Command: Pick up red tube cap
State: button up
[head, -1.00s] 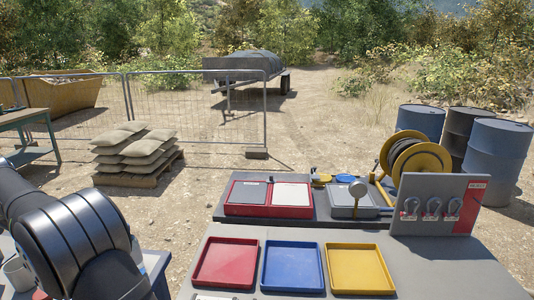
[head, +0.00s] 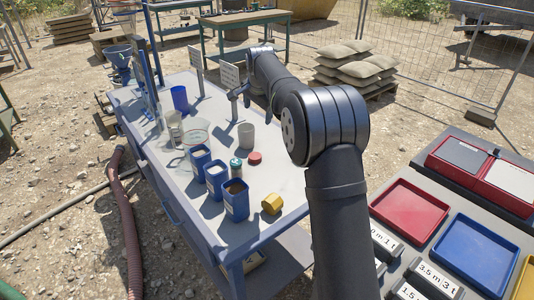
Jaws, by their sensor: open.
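The red tube cap (head: 254,158) lies on the light grey top of the blue-framed table (head: 283,172). It is just right of a small teal-topped tube (head: 236,166) and in front of a grey cup (head: 246,135). My gripper (head: 240,100) shows small and dark at the end of my arm, above the far part of the table. It is beyond the cap, well apart from it, and open. Nothing shows between its fingers. My forearm partly hides the right side of the table.
Small signs (head: 230,76) stand at the back. A red tray (head: 409,210) lies at right.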

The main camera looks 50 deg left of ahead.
jog(key=w+a+f+n, duration=0.2)
jog(key=a+f+n, duration=0.2)
jog(key=f+n, duration=0.7)
send_over(255, 156)
jog(key=s+d, duration=0.2)
jog(key=shift+n, duration=0.3)
jog(key=f, duration=1.1)
jog(key=shift+w+d+f, duration=0.1)
jog(key=shift+w+f, duration=0.1)
jog(key=shift+w, duration=0.05)
jog(key=shift+w+x, duration=0.2)
jog(key=shift+x, duration=2.4)
jog(key=shift+r, duration=0.1)
jog(key=c, duration=1)
